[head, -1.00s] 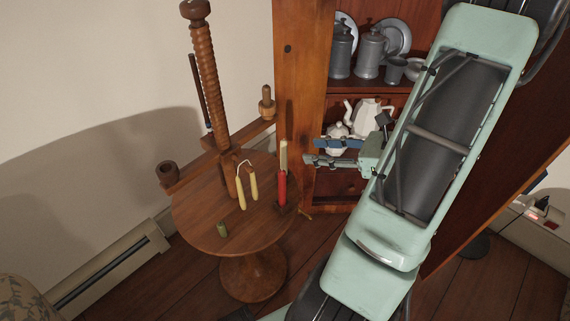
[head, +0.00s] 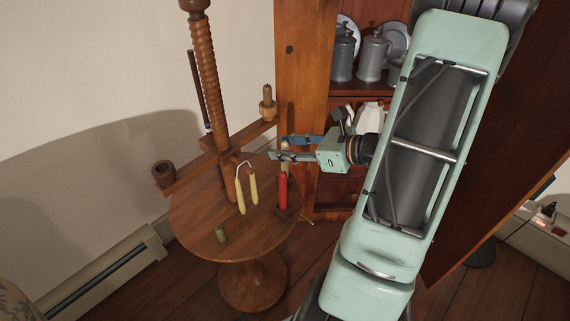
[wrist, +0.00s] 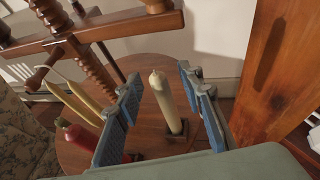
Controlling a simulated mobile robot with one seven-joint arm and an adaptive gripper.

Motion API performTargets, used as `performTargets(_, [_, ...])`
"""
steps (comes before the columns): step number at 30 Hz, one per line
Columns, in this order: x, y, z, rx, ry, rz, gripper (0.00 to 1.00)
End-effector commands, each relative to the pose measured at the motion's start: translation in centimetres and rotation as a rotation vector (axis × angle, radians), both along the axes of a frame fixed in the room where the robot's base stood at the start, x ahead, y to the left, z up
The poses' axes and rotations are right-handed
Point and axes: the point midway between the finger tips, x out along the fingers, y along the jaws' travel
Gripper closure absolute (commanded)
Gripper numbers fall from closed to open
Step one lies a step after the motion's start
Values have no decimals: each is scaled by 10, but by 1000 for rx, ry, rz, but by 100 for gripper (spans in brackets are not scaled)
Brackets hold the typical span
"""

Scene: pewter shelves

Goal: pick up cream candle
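The cream candle (wrist: 168,103) stands upright in a dark square holder (wrist: 168,145) on the round wooden table (head: 235,245). In the head view only a little of the cream candle (head: 284,147) shows, beside my gripper and above the red candle. My gripper (head: 277,148) reaches in from the right at the height of its upper part. In the wrist view my gripper (wrist: 160,78) is open, with the candle between its blue-padded fingers and a visible gap on each side. The candle's top and most of its length show there.
A red candle (head: 282,188) stands close by, left of the fingers in the wrist view. Two yellow candles (head: 247,192) hang by a wick from the wooden stand (head: 207,85). A green candle stub (head: 221,234) is at the table's front. The cabinet (head: 305,90) rises behind.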

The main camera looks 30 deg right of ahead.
Motion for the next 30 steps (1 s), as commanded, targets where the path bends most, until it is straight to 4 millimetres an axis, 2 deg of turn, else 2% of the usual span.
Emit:
performTargets(2, [0, 0, 0, 0, 0, 0, 67])
performTargets(11, [0, 0, 0, 0, 0, 0, 100])
performTargets(23, [0, 0, 2, -1, -1, 0, 100])
performTargets(30, [0, 0, 21, -2, -1, 1, 100])
